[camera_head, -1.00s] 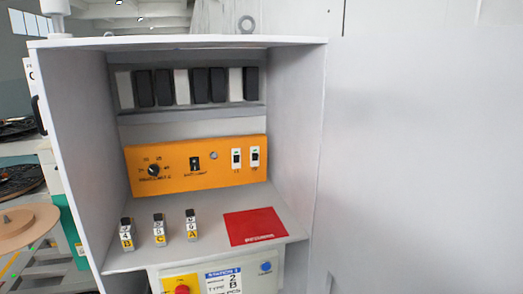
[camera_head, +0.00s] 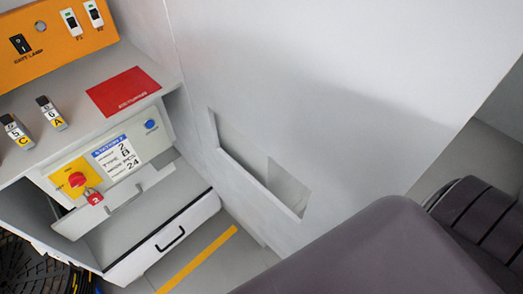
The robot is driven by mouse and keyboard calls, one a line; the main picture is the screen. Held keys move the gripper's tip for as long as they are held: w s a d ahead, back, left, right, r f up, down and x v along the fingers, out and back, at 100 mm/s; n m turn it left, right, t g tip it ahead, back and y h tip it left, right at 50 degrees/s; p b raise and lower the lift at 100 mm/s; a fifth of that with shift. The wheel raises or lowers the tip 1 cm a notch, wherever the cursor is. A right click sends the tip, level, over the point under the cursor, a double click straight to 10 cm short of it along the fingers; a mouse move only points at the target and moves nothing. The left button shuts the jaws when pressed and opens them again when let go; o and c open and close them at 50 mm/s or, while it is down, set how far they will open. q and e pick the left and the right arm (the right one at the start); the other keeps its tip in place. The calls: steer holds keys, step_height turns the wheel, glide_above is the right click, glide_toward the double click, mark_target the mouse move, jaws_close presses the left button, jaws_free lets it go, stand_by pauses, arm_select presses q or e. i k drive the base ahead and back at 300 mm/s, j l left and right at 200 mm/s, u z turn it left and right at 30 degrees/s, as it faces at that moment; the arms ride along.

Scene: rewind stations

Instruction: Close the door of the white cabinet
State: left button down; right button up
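The white cabinet (camera_head: 110,85) stands open at the left, with its inside in plain view. Its white door (camera_head: 330,90) is swung out to the right as a large flat panel. The door has a rectangular cutout (camera_head: 262,168) low near the cabinet side. A dark arm part of mine fills the bottom right and covers the lower right of the door from view. I cannot tell whether it touches the door. Neither gripper shows.
Inside are an orange panel (camera_head: 60,40), a red sheet (camera_head: 123,91) and small labelled blocks (camera_head: 50,112). Below are a red knob (camera_head: 77,180) and a drawer (camera_head: 165,240) with a black handle. A yellow stripe (camera_head: 198,258) marks the floor in front.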

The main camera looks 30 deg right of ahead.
mark_target(355, 100)
steer(key=k+l+u, duration=0.15)
steer(key=l, duration=0.3)
steer(key=k+l+u, duration=0.15)
steer(key=l, duration=0.25)
steer(key=k+l+u, duration=0.15)
steer(key=l, duration=0.25)
steer(key=k+l+u, duration=0.15)
steer(key=l, duration=0.25)
steer(key=i+l+u, duration=0.15)
steer(key=l, duration=0.2)
steer(key=l+u, duration=0.1)
steer(key=l, duration=0.2)
steer(key=i+l+u, duration=0.15)
steer(key=l, duration=0.2)
